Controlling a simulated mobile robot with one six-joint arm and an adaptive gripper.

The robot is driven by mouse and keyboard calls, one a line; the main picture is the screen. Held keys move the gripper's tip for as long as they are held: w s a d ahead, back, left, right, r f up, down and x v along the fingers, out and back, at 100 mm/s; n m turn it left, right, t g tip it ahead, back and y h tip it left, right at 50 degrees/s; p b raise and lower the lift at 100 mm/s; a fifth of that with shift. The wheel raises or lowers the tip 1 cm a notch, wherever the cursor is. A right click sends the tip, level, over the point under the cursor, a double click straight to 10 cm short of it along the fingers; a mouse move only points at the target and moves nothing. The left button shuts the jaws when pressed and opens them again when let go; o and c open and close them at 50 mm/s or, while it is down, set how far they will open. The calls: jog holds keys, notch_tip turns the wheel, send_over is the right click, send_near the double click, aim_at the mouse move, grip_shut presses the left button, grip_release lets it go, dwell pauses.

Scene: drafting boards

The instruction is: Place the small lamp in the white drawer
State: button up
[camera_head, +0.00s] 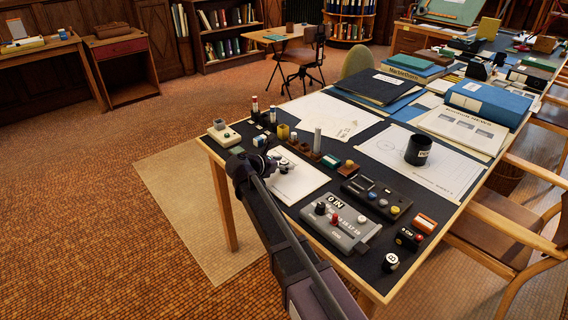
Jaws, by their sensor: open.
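My gripper (268,163) is dark and reaches over the front left part of the long table (330,262), above the edge of a white sheet. It is open; small parts lie close to its tips, and I cannot tell whether it touches any. I cannot make out a small lamp for certain among the many small items. I see no white drawer; the one drawer front I can pick out is dark red (120,49), in a wooden cabinet at the back left.
A grey control box (340,230) and a black one (376,195) stand right of my arm. A black cup (418,150) stands on a drawing. Books and binders (488,101) crowd the far end. Chairs line the right side. Floor at left is clear.

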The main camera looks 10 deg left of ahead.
jog(key=shift+r, duration=0.15)
jog(key=shift+s+a+r, duration=0.1)
jog(key=shift+r, duration=0.05)
jog(key=p+v, duration=0.4)
jog(key=v, duration=0.5)
jog(key=shift+s+a+r, duration=0.2)
jog(key=shift+s, duration=0.1)
jog(key=shift+p+v, duration=0.4)
jog(key=shift+v, duration=0.5)
jog(key=shift+d+f, duration=0.1)
